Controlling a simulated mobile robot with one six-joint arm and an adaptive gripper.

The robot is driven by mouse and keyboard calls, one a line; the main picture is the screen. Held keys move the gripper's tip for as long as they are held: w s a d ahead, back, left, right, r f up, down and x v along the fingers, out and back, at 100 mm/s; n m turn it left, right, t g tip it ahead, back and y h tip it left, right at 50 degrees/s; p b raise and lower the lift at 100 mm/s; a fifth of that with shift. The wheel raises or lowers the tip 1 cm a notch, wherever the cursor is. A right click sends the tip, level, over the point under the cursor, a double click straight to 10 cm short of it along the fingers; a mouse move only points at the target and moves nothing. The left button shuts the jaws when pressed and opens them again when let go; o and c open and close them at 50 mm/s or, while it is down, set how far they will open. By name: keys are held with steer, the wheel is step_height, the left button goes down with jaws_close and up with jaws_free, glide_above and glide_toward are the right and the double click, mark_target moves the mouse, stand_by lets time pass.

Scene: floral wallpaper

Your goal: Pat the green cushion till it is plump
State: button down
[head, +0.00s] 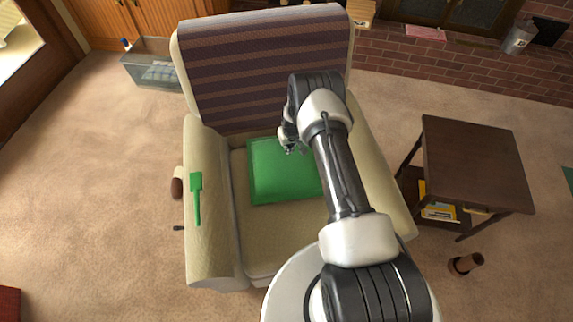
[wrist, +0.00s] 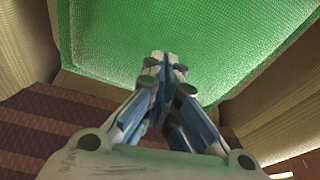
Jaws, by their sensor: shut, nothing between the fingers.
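The green cushion (head: 275,175) lies on the seat of a cream armchair (head: 222,250), towards the backrest. My arm hides part of its right side in the head view. My gripper (head: 291,147) is over the cushion's back part and is shut and empty. In the wrist view the green cushion (wrist: 200,40) fills the upper middle, and my gripper (wrist: 165,62) points at it with fingertips together. I cannot tell whether the fingertips touch the cushion.
A green fly-swatter-like object (head: 196,190) lies on the left armrest. A dark side table (head: 475,160) stands to the right, with a brown bottle-like object (head: 465,264) on the carpet. A clear bin (head: 150,68) stands behind left. The carpet at left is largely free.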

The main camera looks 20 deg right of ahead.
steer(key=shift+r, duration=0.6)
steer(key=w+p+v, duration=0.1)
steer(key=p+v, duration=0.2)
steer(key=v, duration=0.2)
steer(key=shift+r+p, duration=0.35)
steer(key=shift+r, duration=0.2)
steer(key=shift+w, duration=0.1)
